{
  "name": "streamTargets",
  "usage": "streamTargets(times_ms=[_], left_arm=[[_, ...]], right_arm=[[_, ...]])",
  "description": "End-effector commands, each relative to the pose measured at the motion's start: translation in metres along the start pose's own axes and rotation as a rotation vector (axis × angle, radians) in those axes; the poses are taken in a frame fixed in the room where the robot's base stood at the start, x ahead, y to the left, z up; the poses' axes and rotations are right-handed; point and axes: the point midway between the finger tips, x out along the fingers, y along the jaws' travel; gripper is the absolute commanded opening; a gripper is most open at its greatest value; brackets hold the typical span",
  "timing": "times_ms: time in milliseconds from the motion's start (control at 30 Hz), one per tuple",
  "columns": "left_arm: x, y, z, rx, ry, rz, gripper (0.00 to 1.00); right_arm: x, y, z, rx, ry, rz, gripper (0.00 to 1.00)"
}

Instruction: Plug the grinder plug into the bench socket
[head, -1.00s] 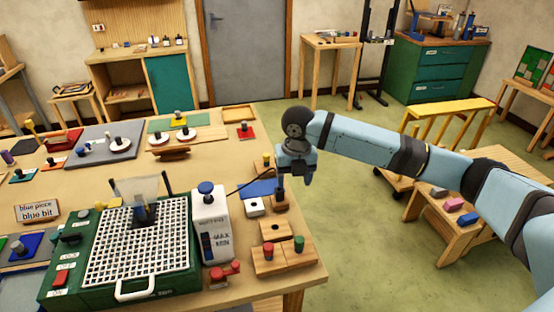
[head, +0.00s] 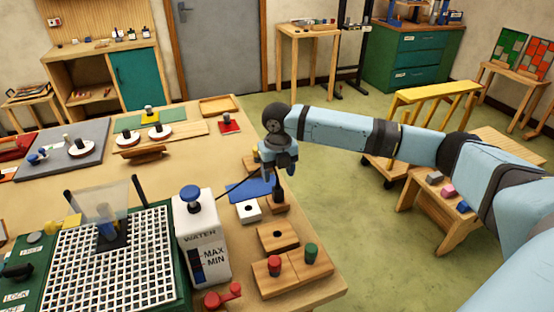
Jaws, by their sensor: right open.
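My right gripper (head: 279,172) points down over the right edge of the bench, its fingers open. A dark upright piece that looks like the grinder plug (head: 277,191) stands on a small wooden block just below the fingers; I cannot tell whether they touch it. A thin black cord (head: 238,187) runs from behind the white water tank up toward the gripper. A white block with a dark hole (head: 248,211), probably the bench socket, lies left of the plug. The green grinder (head: 160,295) with its white grid top is at the front left. My left gripper is out of view.
The water tank (head: 203,240) stands close left of the blocks. A wooden block with a hole (head: 290,238) and a block with red and green knobs (head: 311,266) lie nearer. A blue flat piece (head: 250,189) lies behind the white block.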

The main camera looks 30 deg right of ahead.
Motion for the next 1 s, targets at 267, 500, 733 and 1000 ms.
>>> streamTargets(times_ms=[267, 500, 733, 1000], left_arm=[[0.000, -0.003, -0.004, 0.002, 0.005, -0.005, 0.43], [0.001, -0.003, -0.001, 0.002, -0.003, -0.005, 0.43], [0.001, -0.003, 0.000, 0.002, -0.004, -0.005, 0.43], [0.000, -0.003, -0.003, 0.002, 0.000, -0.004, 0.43]], right_arm=[[0.054, 0.000, -0.001, 0.001, 0.003, -0.001, 0.62], [0.082, 0.000, 0.000, 0.000, 0.000, 0.000, 0.62], [0.088, 0.000, 0.000, 0.000, 0.000, -0.001, 0.62], [0.088, 0.000, 0.000, 0.000, -0.001, -0.001, 0.36]])
